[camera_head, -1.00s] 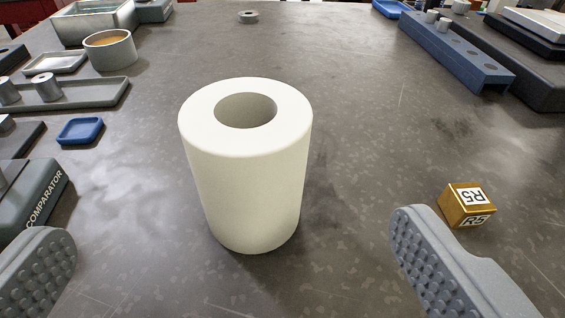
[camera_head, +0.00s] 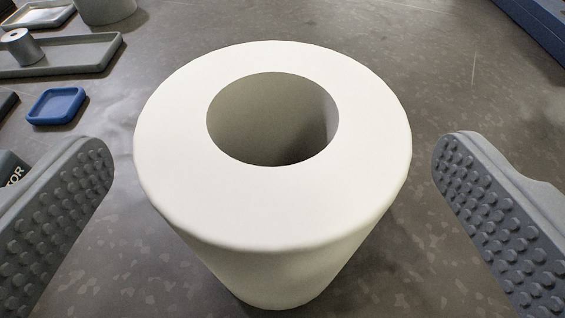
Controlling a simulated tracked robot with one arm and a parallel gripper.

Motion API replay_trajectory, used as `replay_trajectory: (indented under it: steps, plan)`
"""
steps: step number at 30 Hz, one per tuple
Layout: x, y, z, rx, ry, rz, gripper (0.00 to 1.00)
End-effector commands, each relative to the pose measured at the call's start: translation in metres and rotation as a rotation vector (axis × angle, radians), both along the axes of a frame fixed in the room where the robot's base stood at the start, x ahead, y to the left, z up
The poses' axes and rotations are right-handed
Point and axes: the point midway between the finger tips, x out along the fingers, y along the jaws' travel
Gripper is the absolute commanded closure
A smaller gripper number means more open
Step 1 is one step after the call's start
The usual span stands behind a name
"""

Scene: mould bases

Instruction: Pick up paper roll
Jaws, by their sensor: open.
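The paper roll (camera_head: 275,215) is a white upright cylinder with a round hole through its top. It stands on the grey worktop in the middle of the head camera view. My gripper (camera_head: 272,155) is open. One studded grey finger is at the left and one at the right of the roll, with a visible gap on each side. The roll sits between the fingers in the picture, and I see no contact. The lower part of the roll narrows away beneath its rim.
A small blue tray (camera_head: 56,105) lies on the left. Behind it is a grey tray (camera_head: 70,70) with a metal cylinder (camera_head: 20,46) on it. A round grey container (camera_head: 104,10) stands at the top left. A blue block (camera_head: 535,25) is at the top right. The worktop behind the roll is clear.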

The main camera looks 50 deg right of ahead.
Motion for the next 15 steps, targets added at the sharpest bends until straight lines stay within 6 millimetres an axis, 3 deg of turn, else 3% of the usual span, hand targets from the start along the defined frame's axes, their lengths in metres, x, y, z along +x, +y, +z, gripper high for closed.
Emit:
replay_trajectory:
  steps: [6, 15]
  plan:
    - [0.016, -0.021, -0.01, 0.002, 0.001, 0.001, 0.0]
    - [0.019, -0.025, -0.011, 0.001, 0.0, 0.001, 0.0]
